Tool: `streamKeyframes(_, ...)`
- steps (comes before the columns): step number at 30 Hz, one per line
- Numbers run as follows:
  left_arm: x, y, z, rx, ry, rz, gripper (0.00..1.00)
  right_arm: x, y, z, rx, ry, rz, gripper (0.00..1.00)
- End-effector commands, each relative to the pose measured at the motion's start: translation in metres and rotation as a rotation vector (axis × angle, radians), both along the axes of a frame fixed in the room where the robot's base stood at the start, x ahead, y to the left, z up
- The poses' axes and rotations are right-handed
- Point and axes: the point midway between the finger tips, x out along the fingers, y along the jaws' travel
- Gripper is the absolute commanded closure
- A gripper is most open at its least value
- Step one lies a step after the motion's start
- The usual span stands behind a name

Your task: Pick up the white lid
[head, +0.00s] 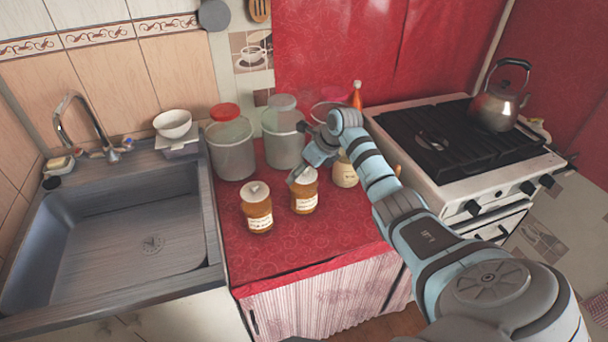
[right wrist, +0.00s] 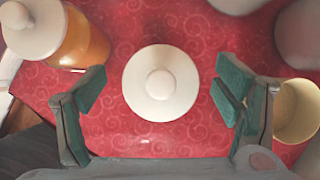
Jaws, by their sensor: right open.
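A round white lid with a knob (right wrist: 161,84) lies centred between the fingers of my right gripper in the right wrist view, apart from both. In the head view this lid (head: 309,176) caps an amber jar (head: 304,203) with a pale label, and the gripper partly covers it. My right gripper (head: 301,170) is open above that jar; its dark green finger pads show in the right wrist view (right wrist: 158,92). A second amber jar (head: 258,218), to the left, has a similar white lid (head: 256,191); that lid is at the upper left in the wrist view (right wrist: 32,30). My left gripper is not in view.
A cream jar (head: 344,173) stands just right of the gripper. Large clear canisters (head: 231,150) (head: 283,147) stand behind on the red oilcloth (head: 285,250). The sink (head: 120,235) is left, the stove with a kettle (head: 497,106) right. The front oilcloth is clear.

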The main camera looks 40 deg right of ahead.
Motion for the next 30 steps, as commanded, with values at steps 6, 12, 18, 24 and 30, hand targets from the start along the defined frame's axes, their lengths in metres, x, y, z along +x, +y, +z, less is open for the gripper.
streamKeyframes(6, 0.0, 0.0, 0.0, 0.0, 0.0, 0.0, 0.65, 0.0, 0.0, 0.001, 0.0, -0.001, 0.0, 0.32)
streamKeyframes(12, 0.0, 0.0, 0.0, 0.0, 0.0, 0.0, 0.65, 0.0, 0.0, 0.001, 0.001, -0.001, -0.001, 0.54)
streamKeyframes(18, 0.0, 0.0, 0.0, 0.0, 0.0, 0.0, 0.65, 0.0, 0.0, 0.001, 0.001, -0.001, -0.001, 0.58)
streamKeyframes(24, 0.0, 0.0, 0.001, 0.0, -0.001, 0.0, 0.65, 0.0, -0.001, 0.009, 0.0, -0.003, -0.001, 0.58)
streamKeyframes(30, 0.0, 0.0, 0.005, 0.0, -0.001, 0.0, 0.65, 0.001, -0.001, 0.05, -0.001, -0.008, -0.001, 0.58)
